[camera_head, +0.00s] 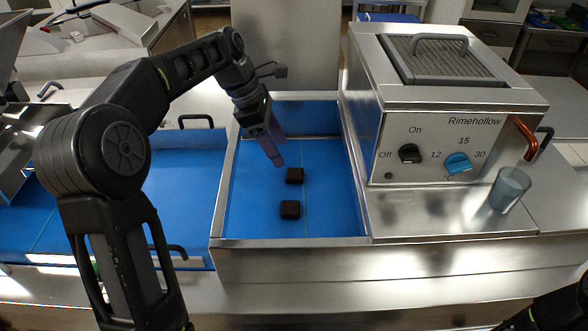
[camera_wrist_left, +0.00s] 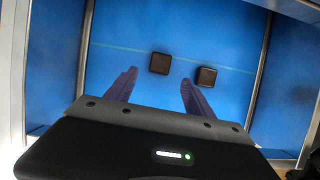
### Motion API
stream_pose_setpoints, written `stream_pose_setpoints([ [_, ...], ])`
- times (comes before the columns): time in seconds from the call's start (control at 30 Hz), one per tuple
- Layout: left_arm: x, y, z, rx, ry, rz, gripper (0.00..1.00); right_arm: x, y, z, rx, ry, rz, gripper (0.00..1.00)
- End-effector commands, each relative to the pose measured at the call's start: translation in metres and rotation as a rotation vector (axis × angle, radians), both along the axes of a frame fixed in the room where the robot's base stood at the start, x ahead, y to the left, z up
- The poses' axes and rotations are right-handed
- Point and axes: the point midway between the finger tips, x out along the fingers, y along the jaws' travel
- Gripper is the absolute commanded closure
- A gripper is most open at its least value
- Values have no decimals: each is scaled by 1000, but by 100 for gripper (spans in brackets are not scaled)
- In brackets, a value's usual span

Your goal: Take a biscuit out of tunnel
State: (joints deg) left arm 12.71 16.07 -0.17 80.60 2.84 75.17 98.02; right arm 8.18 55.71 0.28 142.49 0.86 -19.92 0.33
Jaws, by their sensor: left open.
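Two dark brown square biscuits lie apart on the blue floor of a metal-walled bay (camera_head: 227,200): a farther one (camera_head: 295,175) and a nearer one (camera_head: 290,209). My left gripper (camera_head: 278,163) is open and empty, pointing down above the bay, close to the farther biscuit. In the left wrist view, my left gripper (camera_wrist_left: 158,77) has its fingers spread. One biscuit (camera_wrist_left: 160,63) appears between and just beyond the fingertips; the other (camera_wrist_left: 206,76) is right of them. I cannot tell their height above the floor. My right gripper is not in view.
The steel Rimehollow machine (camera_head: 440,145) stands right of the bay, with a black knob (camera_head: 410,153) and a blue dial (camera_head: 457,163). A clear glass (camera_head: 509,190) stands on the ledge at right. The bay's metal walls surround the biscuits.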

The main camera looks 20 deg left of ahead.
Motion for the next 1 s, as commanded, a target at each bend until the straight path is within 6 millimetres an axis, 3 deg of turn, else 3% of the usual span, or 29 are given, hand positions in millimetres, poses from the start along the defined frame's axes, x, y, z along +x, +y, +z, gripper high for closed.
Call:
stream_pose_setpoints([
  [0.17, 0, 0, -1, 0, 1, 0, 38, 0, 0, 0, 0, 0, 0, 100],
  [0.47, 4, -9, -24, 0, 1, 0, 38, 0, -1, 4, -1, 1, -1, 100],
  [0.8, 4, -10, -27, 0, 1, 0, 38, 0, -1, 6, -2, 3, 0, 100],
  [1.0, 8, -20, -48, -1, 5, -1, 38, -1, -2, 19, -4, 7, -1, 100],
])
